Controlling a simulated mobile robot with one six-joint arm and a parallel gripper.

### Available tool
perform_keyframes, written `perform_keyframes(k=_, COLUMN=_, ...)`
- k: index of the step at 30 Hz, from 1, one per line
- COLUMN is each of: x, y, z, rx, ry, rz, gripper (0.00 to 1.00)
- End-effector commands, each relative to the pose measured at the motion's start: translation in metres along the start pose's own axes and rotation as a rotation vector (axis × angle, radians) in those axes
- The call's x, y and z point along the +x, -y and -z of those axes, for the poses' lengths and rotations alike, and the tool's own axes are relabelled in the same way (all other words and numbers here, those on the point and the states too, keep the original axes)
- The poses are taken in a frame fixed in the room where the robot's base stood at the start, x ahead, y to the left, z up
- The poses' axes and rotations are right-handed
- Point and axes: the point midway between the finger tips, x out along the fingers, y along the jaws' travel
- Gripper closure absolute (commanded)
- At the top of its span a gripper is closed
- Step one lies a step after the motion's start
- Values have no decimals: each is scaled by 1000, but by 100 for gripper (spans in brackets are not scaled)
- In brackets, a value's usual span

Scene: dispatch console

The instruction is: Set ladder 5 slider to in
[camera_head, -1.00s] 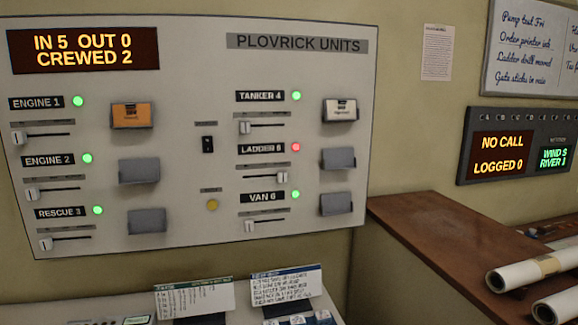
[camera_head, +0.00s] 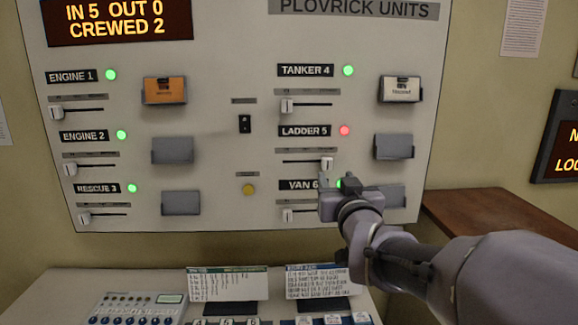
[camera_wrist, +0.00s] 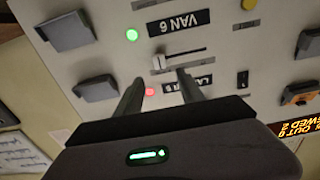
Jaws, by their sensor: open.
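The ladder 5 slider (camera_head: 327,163) has a pale knob at the right end of its slot, under the LADDER 5 label (camera_head: 304,131). The ladder 5 light (camera_head: 344,130) is red. My gripper (camera_head: 328,178) is in front of the panel, just below that knob in the head view. In the wrist view, which is upside down, the open fingers of my gripper (camera_wrist: 160,80) point at the panel. The same knob (camera_wrist: 159,62) shows between and just beyond the fingertips, with no visible contact. One finger partly hides the LADDER 5 label (camera_wrist: 190,84).
The VAN 6 slider (camera_head: 288,215) is close below, its knob at left; my arm partly covers the VAN 6 label (camera_head: 300,185) and a grey holder (camera_head: 392,195). Another grey holder (camera_head: 393,147) juts out at right. The display (camera_head: 118,18) reads IN 5 OUT 0 CREWED 2.

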Motion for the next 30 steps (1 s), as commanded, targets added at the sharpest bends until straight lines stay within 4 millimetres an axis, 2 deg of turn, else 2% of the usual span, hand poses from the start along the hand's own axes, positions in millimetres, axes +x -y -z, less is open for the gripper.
perform_keyframes(k=3, x=36, y=0, z=-1, rx=0, ry=2, rz=0, gripper=55)
perform_keyframes(k=9, x=80, y=0, z=0, rx=-1, ry=0, rz=0, gripper=55)
perform_keyframes(k=15, x=96, y=0, z=0, rx=0, ry=1, rz=0, gripper=55)
perform_keyframes(k=22, x=97, y=0, z=0, rx=0, ry=1, rz=0, gripper=55)
perform_keyframes(k=23, x=97, y=0, z=0, rx=0, ry=1, rz=0, gripper=56)
perform_keyframes(k=27, x=97, y=0, z=0, rx=0, ry=1, rz=0, gripper=84)
perform_keyframes(k=30, x=97, y=0, z=0, rx=0, ry=1, rz=0, gripper=100)
